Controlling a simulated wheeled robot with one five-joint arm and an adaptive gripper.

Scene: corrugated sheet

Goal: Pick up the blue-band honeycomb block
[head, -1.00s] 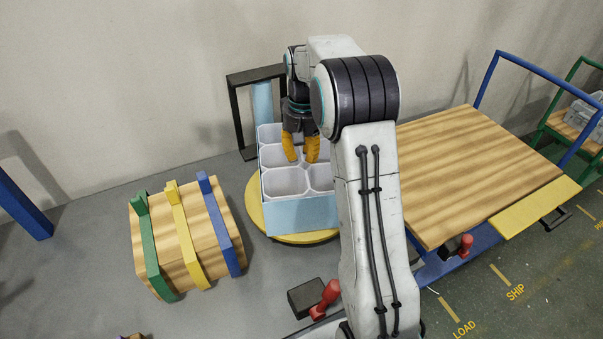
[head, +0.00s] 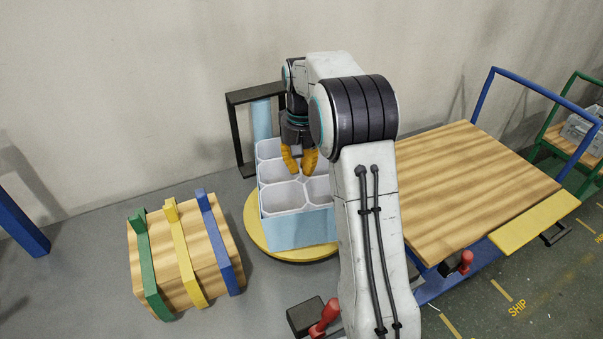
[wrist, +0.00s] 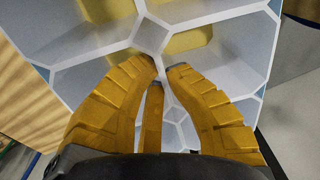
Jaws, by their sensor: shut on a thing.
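The honeycomb block (head: 300,232) has white open cells and a light blue outer band. It appears to rest on a round yellow turntable (head: 262,240) in the head view. My gripper (head: 301,172) points down at the block's top, with its orange fingers at the walls between cells. In the wrist view, the fingertips of my gripper (wrist: 165,72) are close together, shut on a white cell wall of the block (wrist: 225,75). The exact contact is partly hidden by the fingers. My arm hides the block's right side in the head view.
A wooden crate (head: 215,252) with green, yellow and blue straps stands at the left. A black frame (head: 236,130) stands behind the block. A wooden-topped cart (head: 470,190) with a blue handle is at the right. Red-handled clamps (head: 326,317) sit in front.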

